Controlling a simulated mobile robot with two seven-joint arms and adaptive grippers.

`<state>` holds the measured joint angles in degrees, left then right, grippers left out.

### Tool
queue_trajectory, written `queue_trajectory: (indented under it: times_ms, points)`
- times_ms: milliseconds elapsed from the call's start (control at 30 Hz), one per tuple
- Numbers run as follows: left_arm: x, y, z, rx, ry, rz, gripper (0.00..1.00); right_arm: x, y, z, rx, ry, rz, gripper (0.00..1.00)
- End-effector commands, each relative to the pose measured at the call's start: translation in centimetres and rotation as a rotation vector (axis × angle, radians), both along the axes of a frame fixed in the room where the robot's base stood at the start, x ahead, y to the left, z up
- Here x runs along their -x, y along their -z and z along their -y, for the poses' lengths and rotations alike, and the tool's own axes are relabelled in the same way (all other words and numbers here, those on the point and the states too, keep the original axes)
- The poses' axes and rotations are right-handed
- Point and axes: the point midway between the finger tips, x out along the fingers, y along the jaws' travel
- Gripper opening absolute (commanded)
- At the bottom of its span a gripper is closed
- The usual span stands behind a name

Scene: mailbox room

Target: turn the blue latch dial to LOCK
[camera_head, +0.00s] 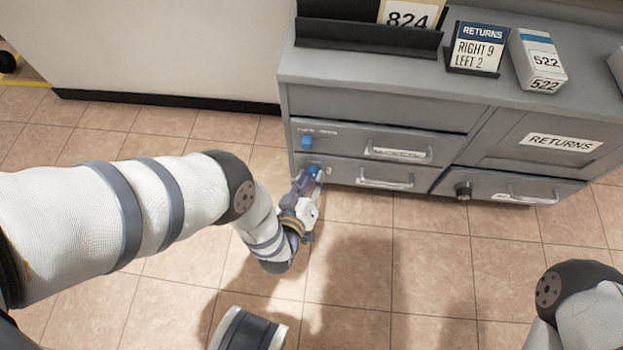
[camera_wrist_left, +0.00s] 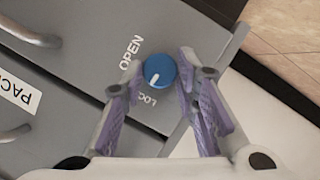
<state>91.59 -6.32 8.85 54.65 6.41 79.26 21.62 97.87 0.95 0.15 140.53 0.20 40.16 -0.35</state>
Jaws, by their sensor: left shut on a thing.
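The blue latch dial (camera_wrist_left: 159,70) is a round knob on the grey cabinet front, with a white pointer mark. In the left wrist view the mark points down and left, toward the partly hidden label "LOC". The label "OPEN" is above left of the dial. My left gripper (camera_wrist_left: 162,66) has its purple-padded fingers on either side of the dial and is shut on it. In the head view the dial (camera_head: 314,169) shows small at the lower left drawer, partly covered by my left gripper (camera_head: 312,176). My right gripper is out of view; only part of my right arm shows.
Another blue knob (camera_head: 307,142) is on the drawer above. Drawer handles (camera_head: 385,181) stick out to the right, with a dark knob (camera_head: 463,190) beyond. Signs and a white box (camera_head: 537,62) stand on the cabinet top. Tiled floor before the cabinet is clear.

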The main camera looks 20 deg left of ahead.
Motion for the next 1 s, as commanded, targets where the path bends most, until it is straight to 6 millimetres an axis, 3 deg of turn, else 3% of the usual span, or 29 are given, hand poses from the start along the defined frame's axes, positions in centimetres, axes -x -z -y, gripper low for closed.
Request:
queue_trajectory:
  times_ms: [733, 767, 833, 1000]
  points:
    - [0.07, 0.09, -0.06, 0.079, -0.001, 0.021, 0.00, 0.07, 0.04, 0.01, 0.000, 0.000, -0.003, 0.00]
    - [0.07, 0.09, -0.06, 0.079, -0.001, 0.021, 0.30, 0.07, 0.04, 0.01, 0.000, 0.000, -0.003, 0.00]
    - [0.07, 0.09, -0.06, 0.078, 0.000, 0.021, 0.46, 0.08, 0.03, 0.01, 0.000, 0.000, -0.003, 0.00]
    - [0.05, 0.06, -0.06, 0.078, 0.000, 0.021, 0.48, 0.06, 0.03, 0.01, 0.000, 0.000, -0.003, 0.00]
